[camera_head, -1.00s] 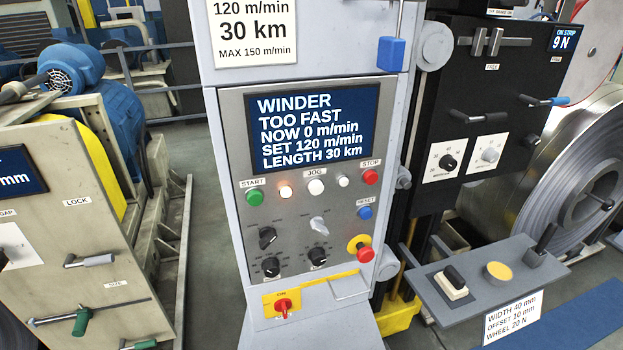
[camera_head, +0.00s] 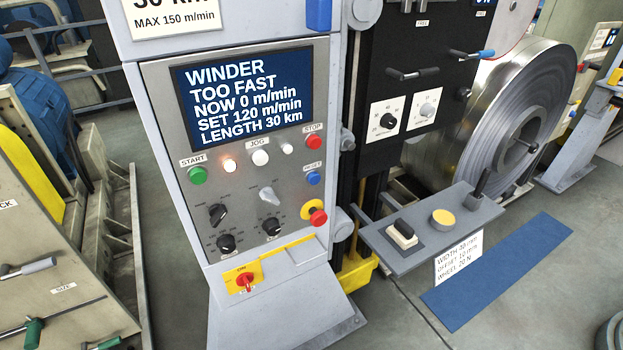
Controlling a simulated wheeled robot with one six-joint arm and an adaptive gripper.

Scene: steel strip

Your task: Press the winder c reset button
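The winder control panel (camera_head: 158,118) stands at the centre left of the head view. Its blue RESET button (camera_head: 313,178) is on the right side of the panel, under the red STOP button (camera_head: 314,142) and above the red emergency-stop knob on a yellow base (camera_head: 318,217). The label over it reads RESET, slightly blurred. The panel's screen (camera_head: 243,98) reads WINDER TOO FAST, NOW 0 m/min, SET 120 m/min, LENGTH 30 km. My gripper is not in the view.
A green START button (camera_head: 197,175) and several lamps and knobs share the panel. A grey shelf (camera_head: 425,245) juts out at right. A steel coil (camera_head: 480,130) stands behind it. A blue mat (camera_head: 500,272) lies on the floor, with open floor around it.

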